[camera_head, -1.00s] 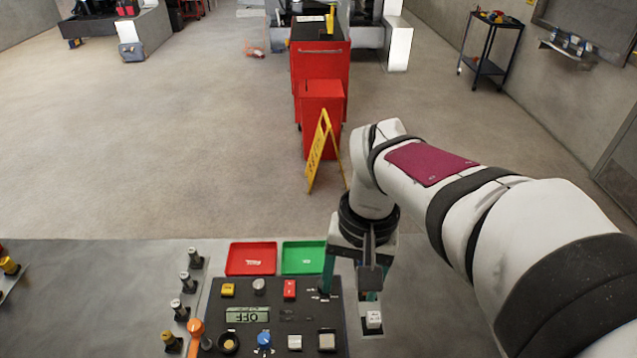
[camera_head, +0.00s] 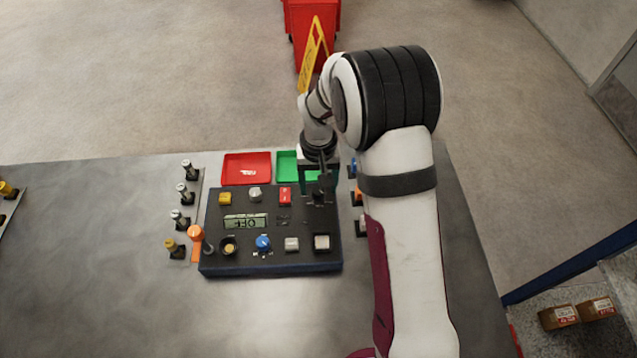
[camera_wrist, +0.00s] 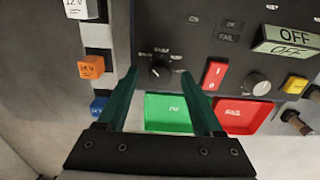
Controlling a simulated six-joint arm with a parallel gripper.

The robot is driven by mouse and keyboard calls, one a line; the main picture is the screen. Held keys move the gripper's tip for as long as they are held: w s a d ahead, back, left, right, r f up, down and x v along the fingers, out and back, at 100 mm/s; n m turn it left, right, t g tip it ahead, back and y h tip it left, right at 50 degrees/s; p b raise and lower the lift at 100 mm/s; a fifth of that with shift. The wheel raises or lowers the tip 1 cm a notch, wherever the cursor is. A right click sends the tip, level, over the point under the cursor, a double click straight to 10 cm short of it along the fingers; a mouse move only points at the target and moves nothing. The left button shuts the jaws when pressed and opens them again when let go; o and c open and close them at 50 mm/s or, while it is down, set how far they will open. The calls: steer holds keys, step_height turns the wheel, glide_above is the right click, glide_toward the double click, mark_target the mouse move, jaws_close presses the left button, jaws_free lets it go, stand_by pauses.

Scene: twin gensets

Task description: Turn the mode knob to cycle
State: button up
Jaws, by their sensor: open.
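The control panel (camera_head: 230,257) is a dark box on the table, and its display (camera_head: 245,222) reads OFF. A small black pointer knob (camera_wrist: 160,70) with several labels around it sits near a panel corner in the wrist view. It looks like the mode knob, but its labels are too small to read. My gripper (camera_wrist: 159,75) is open and empty, its two green fingers on either side of that knob in the picture. I cannot tell whether they touch it. In the head view my gripper (camera_head: 319,190) is over the panel's upper right corner and hides the knob.
A red tray (camera_head: 246,180) and a green tray (camera_head: 286,165) lie behind the panel. A red switch (camera_wrist: 213,76) and a grey knob (camera_wrist: 257,85) are beside the black knob. A blue knob (camera_head: 263,243) and an orange-topped lever (camera_head: 196,236) are at the front.

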steer(key=shift+f, duration=0.25)
steer(key=shift+c, duration=0.3)
jaws_close()
steer(key=shift+m, duration=0.3)
steer(key=m, duration=0.4)
steer(key=shift+m, duration=2)
